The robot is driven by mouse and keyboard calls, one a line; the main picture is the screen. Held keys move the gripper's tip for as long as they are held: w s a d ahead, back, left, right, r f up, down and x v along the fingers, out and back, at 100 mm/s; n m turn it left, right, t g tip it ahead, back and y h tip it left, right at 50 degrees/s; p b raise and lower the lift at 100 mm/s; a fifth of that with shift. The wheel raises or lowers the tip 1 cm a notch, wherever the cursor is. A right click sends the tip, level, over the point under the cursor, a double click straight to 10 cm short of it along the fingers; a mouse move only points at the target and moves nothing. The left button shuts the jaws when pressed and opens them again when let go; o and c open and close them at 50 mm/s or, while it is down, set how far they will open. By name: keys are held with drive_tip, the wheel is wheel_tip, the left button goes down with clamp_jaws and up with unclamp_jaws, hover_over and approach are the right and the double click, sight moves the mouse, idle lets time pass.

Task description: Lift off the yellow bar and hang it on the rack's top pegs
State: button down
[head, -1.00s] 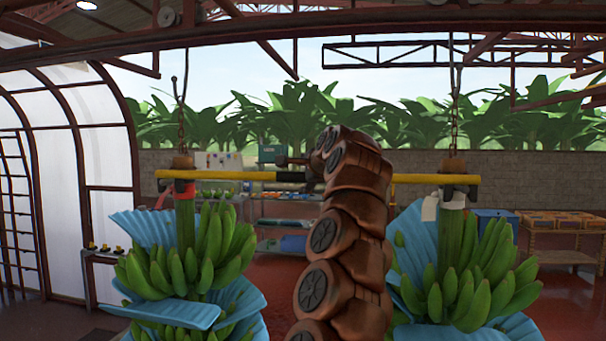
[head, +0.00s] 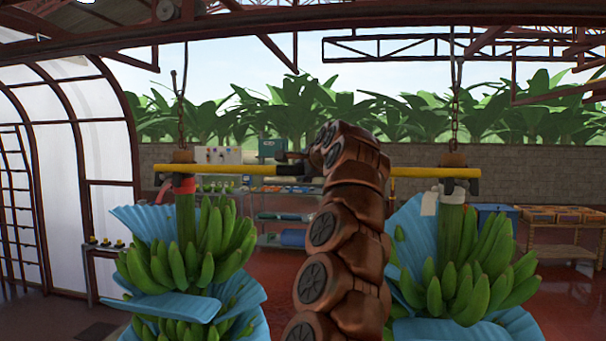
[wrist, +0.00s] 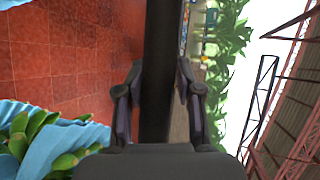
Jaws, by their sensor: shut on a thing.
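My gripper (wrist: 157,85) is shut on the bar's dark middle section (wrist: 160,45), which runs between both fingers in the wrist view. In the head view my arm hides part of the bar right of centre. Whether the bar is clear of the brackets I cannot tell. I cannot make out the rack's pegs.
Chains (head: 455,110) hold both bunches from an overhead beam. Blue sheets wrap the bunches, close on both sides of my arm. Shelving (head: 285,215) stands behind, and a table with orange crates (head: 555,215) at the right. Red floor shows between.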

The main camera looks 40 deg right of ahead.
idle(0.4)
drive_tip(key=shift+r+p, duration=1.35)
drive_tip(key=shift+r, duration=0.5)
drive_tip(key=s+a+r+b, duration=0.1)
drive_tip(key=s+a+b, duration=0.8)
drive_tip(key=s+a, duration=0.2)
drive_tip(key=shift+s+b, duration=0.25)
drive_tip(key=shift+b, duration=0.05)
drive_tip(key=shift+r, duration=0.2)
drive_tip(key=shift+r+p, duration=0.25)
drive_tip(key=shift+p, duration=0.1)
drive_tip(key=shift+a, duration=0.15)
